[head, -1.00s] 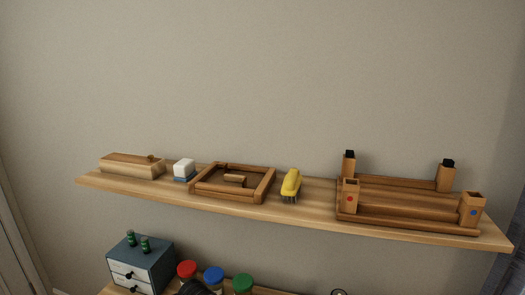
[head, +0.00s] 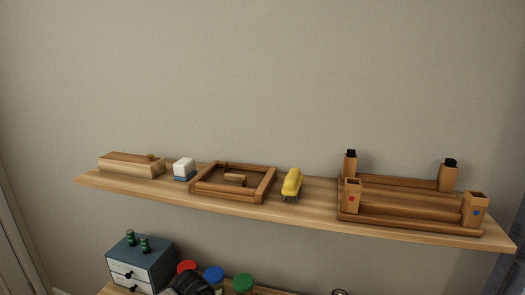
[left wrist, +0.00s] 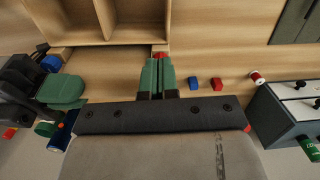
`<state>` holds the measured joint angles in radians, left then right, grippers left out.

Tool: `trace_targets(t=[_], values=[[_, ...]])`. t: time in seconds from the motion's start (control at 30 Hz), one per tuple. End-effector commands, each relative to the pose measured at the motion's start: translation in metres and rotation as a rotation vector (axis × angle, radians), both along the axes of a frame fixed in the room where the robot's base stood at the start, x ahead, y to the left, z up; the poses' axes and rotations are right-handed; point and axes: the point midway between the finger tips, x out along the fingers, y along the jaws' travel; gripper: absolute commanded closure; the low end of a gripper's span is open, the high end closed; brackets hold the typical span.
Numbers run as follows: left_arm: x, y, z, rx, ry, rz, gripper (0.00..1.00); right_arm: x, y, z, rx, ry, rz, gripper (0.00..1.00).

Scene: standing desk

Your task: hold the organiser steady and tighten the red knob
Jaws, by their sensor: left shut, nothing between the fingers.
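In the left wrist view, the wooden organiser (left wrist: 138,33) with open compartments runs along the top edge, partly cut off. A small red knob (left wrist: 160,54) shows at its near edge. My left gripper (left wrist: 158,62) has its green fingers shut together and empty, tips right at the knob; whether they touch it I cannot tell. A dark arm part with a green finger pad at the left edge looks like my right gripper (left wrist: 66,90); its fingers are unclear. The organiser, knob and grippers' fingers do not show in the head view.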

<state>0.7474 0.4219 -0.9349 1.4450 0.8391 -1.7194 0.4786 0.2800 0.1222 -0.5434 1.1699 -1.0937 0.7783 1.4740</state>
Motion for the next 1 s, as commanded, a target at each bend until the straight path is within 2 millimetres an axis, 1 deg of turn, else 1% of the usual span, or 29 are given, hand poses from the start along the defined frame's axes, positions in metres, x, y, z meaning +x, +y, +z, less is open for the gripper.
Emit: trace_targets(t=[0.03, 0.2, 0.47, 0.7, 0.87, 1.0], values=[[0.001, 0.0, 0.006, -0.001, -0.002, 0.0, 1.0, -0.001, -0.001, -0.005, -0.01, 0.005, -0.002, 1.0], [0.002, -0.001, 0.018, -0.003, -0.003, -0.002, 1.0, -0.001, -0.001, -0.005, -0.012, 0.006, -0.002, 1.0], [0.002, -0.002, 0.019, -0.006, -0.005, -0.003, 1.0, -0.002, 0.0, -0.005, -0.012, 0.006, -0.001, 1.0], [-0.001, -0.007, 0.029, -0.004, -0.008, -0.006, 1.0, -0.002, 0.0, -0.006, -0.013, 0.006, -0.001, 1.0], [-0.004, -0.008, 0.023, -0.005, -0.003, -0.002, 1.0, -0.002, 0.0, -0.006, -0.013, 0.006, -0.001, 1.0], [-0.005, -0.007, 0.009, -0.005, -0.001, -0.002, 1.0, -0.002, 0.0, -0.006, -0.013, 0.007, -0.001, 1.0]])
